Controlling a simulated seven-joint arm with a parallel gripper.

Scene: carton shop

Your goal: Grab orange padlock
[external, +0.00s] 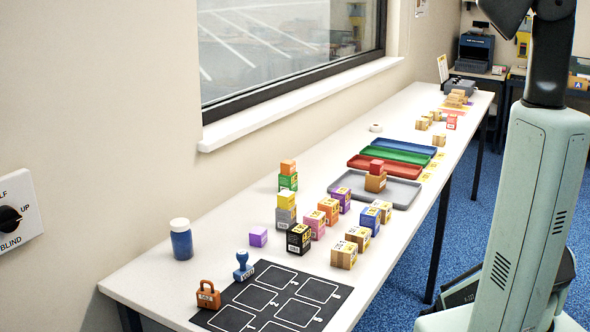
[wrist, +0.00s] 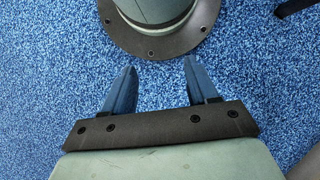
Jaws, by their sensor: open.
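The orange padlock (external: 208,297) stands upright at the near left end of the long white table in the external view. The gripper is not visible in the external view, and the padlock is not visible in the wrist view.
The black mat (external: 234,318) is empty. A blue jar (external: 181,240) with a white lid stands near the wall. Several coloured cartons (external: 299,238) crowd the table beyond the mat. A grey tray (external: 402,193) holds stacked boxes. Table around the padlock's left is bare.

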